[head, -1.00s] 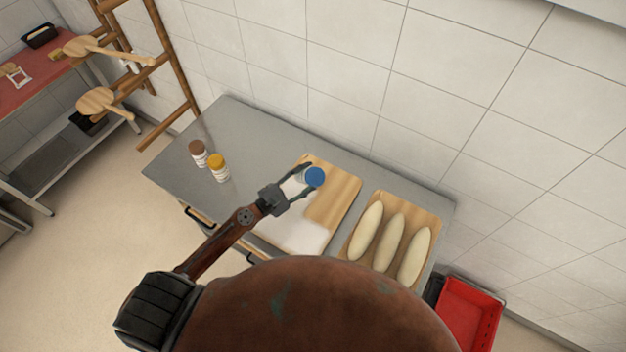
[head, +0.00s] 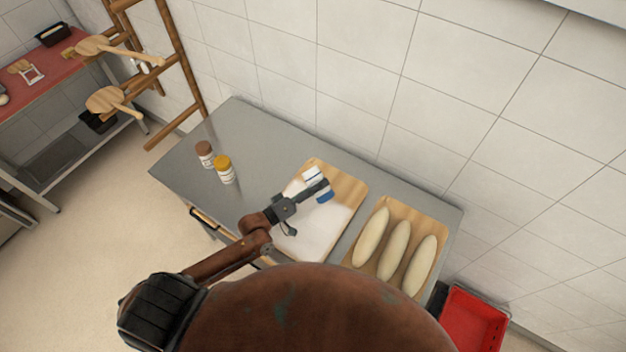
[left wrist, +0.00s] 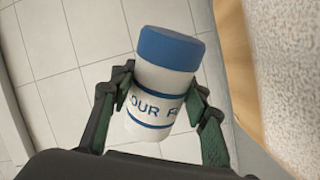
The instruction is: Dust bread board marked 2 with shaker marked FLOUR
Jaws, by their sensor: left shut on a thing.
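My left gripper (head: 316,187) is shut on a white shaker (head: 312,174) with a blue cap and blue bands. In the left wrist view the shaker (left wrist: 158,90) lies between the two fingers, with part of the FLOUR lettering readable. In the head view it is tipped over, cap toward the lower right, above a wooden board (head: 347,187). White flour covers much of this board's left and near part; bare wood shows along the far and right side. No number is readable on the board. My right gripper is not in view.
A second board (head: 437,219) with three pale loaves lies just right. Shakers with a brown cap (head: 204,154) and a yellow cap (head: 224,168) stand left on the grey table (head: 262,135). A red crate (head: 468,320) is at the lower right; a wooden rack (head: 180,70) stands behind left.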

